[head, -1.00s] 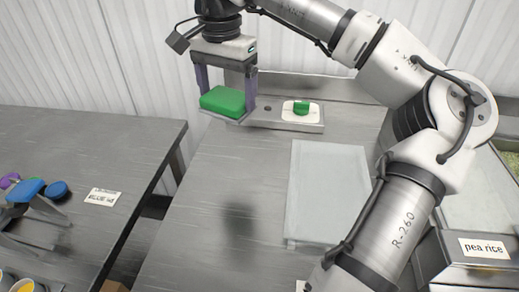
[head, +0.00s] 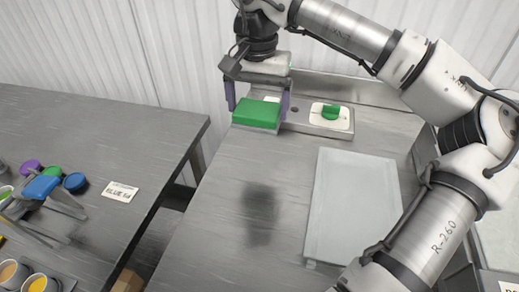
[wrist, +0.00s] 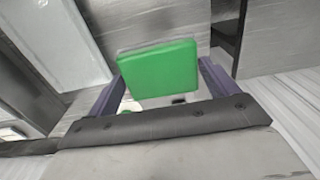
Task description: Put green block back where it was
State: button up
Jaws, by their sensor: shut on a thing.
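The green block (head: 257,113) is between the two purple fingers of my gripper (head: 257,108), which is shut on it. In the head view it is held above the far part of the steel table, with a dark shadow on the table nearer to me. In the wrist view the green block (wrist: 158,69) sits between the fingers (wrist: 156,85), with the table below it. Whether it touches anything below is hard to tell, but the shadow suggests it is raised.
A metal plate (head: 299,127) at the table's back bears a white card with a green knob (head: 332,112). A pale tray (head: 352,205) lies to the right. A gap separates the tables.

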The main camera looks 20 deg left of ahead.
notch_tip(320, 180, down, 13)
jog(key=shift+f+p, duration=0.1)
jog(key=shift+p, duration=0.75)
jog(key=shift+f, duration=0.15)
jog(key=o, duration=0.8)
jog(key=shift+c, duration=0.2)
jog(key=shift+r, duration=0.3)
notch_tip(320, 180, up, 12)
jog(key=shift+f+b, duration=0.1)
jog(key=shift+b, duration=1.15)
